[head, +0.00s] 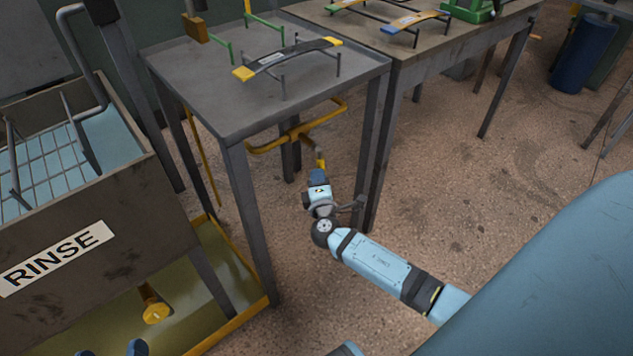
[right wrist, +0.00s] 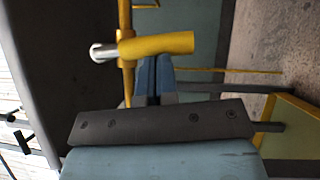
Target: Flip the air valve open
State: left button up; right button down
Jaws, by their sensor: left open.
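The air valve shows in the right wrist view as a yellow lever (right wrist: 158,45) with a silver end, crossing an upright yellow pipe (right wrist: 126,18). In the head view the valve's yellow lever (head: 321,160) is below the yellow rail beside the grey table. My right gripper (head: 318,177) is just below the lever, its blue fingers (right wrist: 155,76) close together with a thin dark gap. The lever lies across the fingertips' end; I cannot tell whether they touch. My left gripper (head: 111,351) shows only as two separate blue tips at the bottom edge, open.
The grey table (head: 190,70) holds a black strip with yellow ends (head: 288,58). A rinse tank (head: 110,225) stands at the left, with a yellow cylinder (head: 155,308) below. A second table (head: 455,55) is at the back. Open floor lies to the right.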

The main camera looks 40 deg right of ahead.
pick_arm(q)
notch_tip(320, 180, up, 4)
jog(key=d+r+t+h+b, duration=0.1)
jog(key=d+t+h+b, duration=0.1)
jog(key=t+b, duration=0.1)
notch_tip(320, 180, down, 10)
jog(key=w+m+g+b, duration=0.1)
jog(key=m+g+b, duration=0.1)
jog(key=b, duration=0.6)
jog(key=shift+d+g, duration=0.45)
jog(key=shift+g, duration=0.45)
pick_arm(e)
jog(key=d+r+n+t, duration=0.3)
jog(key=d+n, duration=0.3)
jog(key=d, duration=0.2)
jog(key=shift+w+d+r+t+y, duration=0.3)
jog(key=shift+w+d+r, duration=0.1)
jog(key=shift+r, duration=0.15)
pick_arm(q)
jog(key=shift+b, duration=0.3)
